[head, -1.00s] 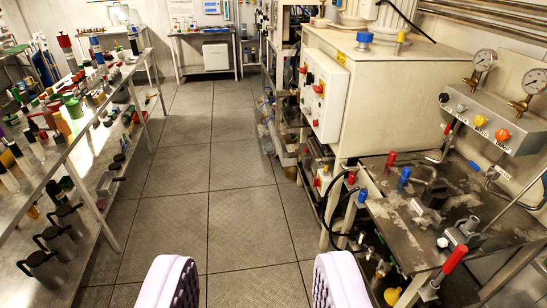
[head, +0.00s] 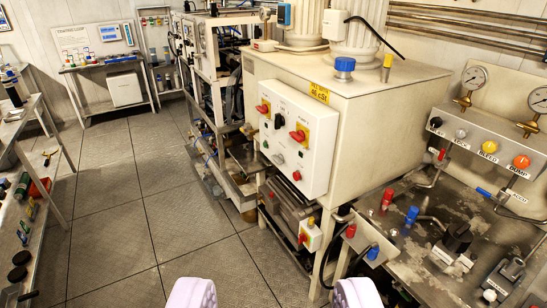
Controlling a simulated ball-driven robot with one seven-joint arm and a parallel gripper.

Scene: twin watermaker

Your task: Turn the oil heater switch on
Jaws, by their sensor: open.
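A white control panel (head: 296,140) on the side of a large cream cabinet (head: 370,100) faces left. A small white box (head: 310,234) with a red-on-yellow switch hangs below. The labels are too small to read, so I cannot tell which switch is the oil heater's. My gripper (head: 273,294) is open and empty at the bottom edge, its pale fingers wide apart, short of the panel and touching nothing visible.
A metal bench (head: 400,245) with red and blue capped fittings, black valves and gauges stands at the right. A shelf (head: 28,125) with bottles and tools stands at the left. The tiled floor (head: 135,190) between them is clear. A small table (head: 105,68) stands at the back.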

